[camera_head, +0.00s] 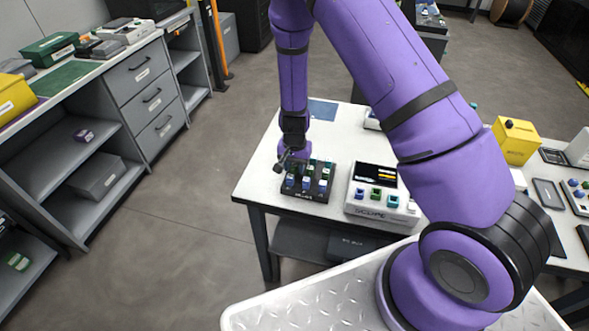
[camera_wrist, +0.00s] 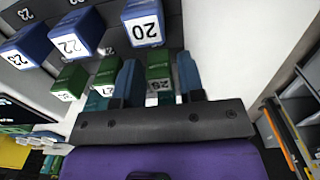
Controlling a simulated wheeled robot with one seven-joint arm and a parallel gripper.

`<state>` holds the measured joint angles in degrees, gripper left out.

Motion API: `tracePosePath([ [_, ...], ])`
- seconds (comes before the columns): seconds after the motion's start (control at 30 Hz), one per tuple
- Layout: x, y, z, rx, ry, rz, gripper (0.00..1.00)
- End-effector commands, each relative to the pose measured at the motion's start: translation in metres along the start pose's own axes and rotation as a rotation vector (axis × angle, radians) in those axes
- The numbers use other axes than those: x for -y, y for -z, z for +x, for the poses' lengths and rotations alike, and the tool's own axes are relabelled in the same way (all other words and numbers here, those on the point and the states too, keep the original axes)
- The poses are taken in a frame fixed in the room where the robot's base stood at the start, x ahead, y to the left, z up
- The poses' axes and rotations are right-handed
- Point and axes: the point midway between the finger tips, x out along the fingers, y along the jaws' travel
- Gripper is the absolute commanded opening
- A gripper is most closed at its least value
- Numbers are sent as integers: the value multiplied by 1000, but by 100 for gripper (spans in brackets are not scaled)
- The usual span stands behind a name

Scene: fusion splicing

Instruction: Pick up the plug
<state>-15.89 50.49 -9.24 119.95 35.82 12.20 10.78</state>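Several plugs stand in a dark rack (camera_head: 312,194) on the white table. In the wrist view, blue plugs numbered 20 (camera_wrist: 143,24) and 22 (camera_wrist: 70,38) stand in one row. Green plugs stand in another row, one of them labelled 27 (camera_wrist: 106,78). My gripper (camera_wrist: 158,66) has its two blue fingers apart, one on each side of a green plug (camera_wrist: 159,72) that looks numbered 26. Narrow gaps seem to show between fingers and plug, so I see no grip. In the head view my gripper (camera_head: 284,164) is at the rack's left back corner.
A white device marked SCOPE (camera_head: 381,210), with coloured plugs in its front, stands right of the rack. A yellow box (camera_head: 515,141) is farther right. The table top (camera_head: 262,180) left of the rack is clear. Shelves and drawers (camera_head: 150,95) line the left.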

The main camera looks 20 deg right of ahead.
Motion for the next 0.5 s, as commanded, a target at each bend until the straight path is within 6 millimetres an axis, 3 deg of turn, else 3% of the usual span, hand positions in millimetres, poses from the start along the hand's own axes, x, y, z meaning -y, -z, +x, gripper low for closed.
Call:
tracePosePath([
  [0.17,0,0,0,0,0,0,34],
  [0.3,0,0,0,0,0,0,6],
  [0.5,0,0,-1,0,0,0,6],
])
